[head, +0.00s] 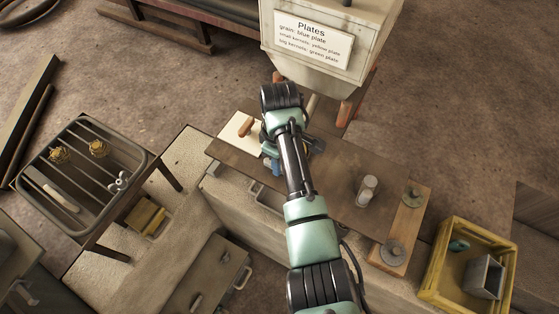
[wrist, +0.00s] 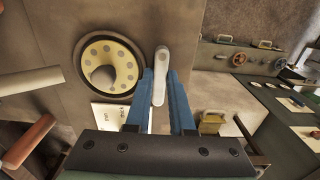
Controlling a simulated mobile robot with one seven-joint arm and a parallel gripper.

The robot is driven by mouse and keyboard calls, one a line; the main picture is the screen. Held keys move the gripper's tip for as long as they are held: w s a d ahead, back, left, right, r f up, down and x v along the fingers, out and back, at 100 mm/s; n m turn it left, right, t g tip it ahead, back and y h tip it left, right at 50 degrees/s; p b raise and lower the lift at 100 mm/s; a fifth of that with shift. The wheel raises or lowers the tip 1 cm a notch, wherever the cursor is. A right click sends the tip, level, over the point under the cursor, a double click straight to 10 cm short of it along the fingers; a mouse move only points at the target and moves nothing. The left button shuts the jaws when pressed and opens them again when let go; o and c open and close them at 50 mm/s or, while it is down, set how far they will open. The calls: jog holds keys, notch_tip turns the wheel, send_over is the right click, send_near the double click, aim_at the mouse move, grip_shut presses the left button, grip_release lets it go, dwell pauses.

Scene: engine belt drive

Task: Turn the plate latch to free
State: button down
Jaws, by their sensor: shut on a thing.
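The plate latch (wrist: 162,60) is a pale, rounded lever at the centre of the wrist view, upright in the picture, just right of a round yellow plate. The yellow plate (wrist: 126,66) has a ring of dark holes and a round knob at its middle. My gripper (wrist: 160,78) has its blue fingers on either side of the latch's lower part and is shut on it. In the head view my arm covers the latch and plate; only a bit of blue finger (head: 276,167) shows.
A machine housing (head: 350,20) bears a plates sign (head: 312,40) above the bench (head: 345,170). A wooden handle (head: 246,127) lies left of my wrist. A yellow crate (head: 447,292) stands at right, a barred tray (head: 75,213) at left.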

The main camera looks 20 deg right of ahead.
jog(key=c, duration=0.8)
grip_release()
jog(key=shift+r, duration=0.1)
notch_tip(320, 180, up, 13)
jog(key=shift+f+p, duration=0.1)
jog(key=shift+p, duration=1.15)
